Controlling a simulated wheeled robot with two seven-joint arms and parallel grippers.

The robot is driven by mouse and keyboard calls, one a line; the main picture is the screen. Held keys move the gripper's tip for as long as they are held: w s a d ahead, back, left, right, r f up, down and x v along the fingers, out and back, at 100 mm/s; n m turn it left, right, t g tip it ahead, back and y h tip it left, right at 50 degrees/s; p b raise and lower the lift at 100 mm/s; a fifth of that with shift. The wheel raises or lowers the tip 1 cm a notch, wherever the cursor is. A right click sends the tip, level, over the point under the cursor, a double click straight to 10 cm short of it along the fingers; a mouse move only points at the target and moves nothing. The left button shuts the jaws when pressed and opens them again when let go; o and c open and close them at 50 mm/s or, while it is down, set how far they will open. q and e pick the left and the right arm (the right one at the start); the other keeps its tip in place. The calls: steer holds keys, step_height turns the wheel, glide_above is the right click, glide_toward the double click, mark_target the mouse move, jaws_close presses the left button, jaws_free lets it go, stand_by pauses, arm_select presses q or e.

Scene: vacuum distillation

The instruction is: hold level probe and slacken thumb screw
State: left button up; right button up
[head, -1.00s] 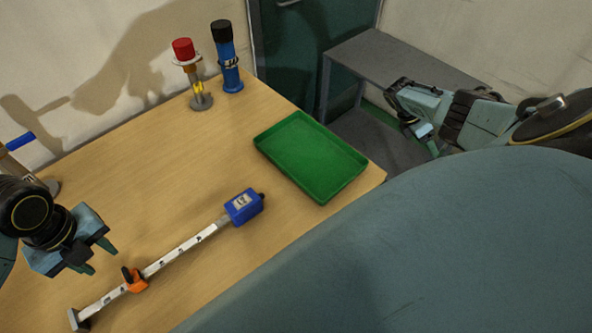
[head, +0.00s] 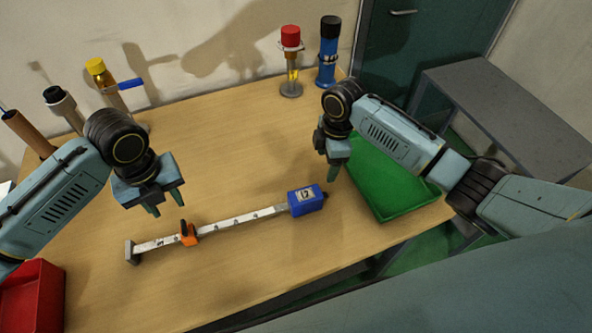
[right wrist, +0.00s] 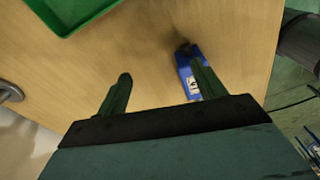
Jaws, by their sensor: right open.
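The level probe lies on the wooden table in the head view: a white marked rod (head: 235,222) with a blue head box (head: 306,200) at its right end and a grey foot at its left end. An orange clamp piece (head: 188,234) sits on the rod nearer the left end; a separate thumb screw is too small to make out. My left gripper (head: 166,203) hangs above and left of the orange piece, fingers apart and empty. My right gripper (head: 332,172) is above the blue box, open and empty. The right wrist view shows the blue box (right wrist: 187,77) below, partly behind one finger.
A green tray (head: 400,205) lies at the table's right, behind my right arm. A red-capped glass piece (head: 290,65) and a blue cylinder (head: 328,55) stand at the back. A yellow-capped bottle (head: 100,80) stands back left. A red bin (head: 32,300) is at front left.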

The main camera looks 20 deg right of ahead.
steer(key=n+h, duration=0.1)
steer(key=n, duration=0.1)
glide_toward(295, 198)
step_height(295, 198, down, 13)
steer(key=shift+w+r, duration=0.1)
steer(key=shift+w, duration=0.05)
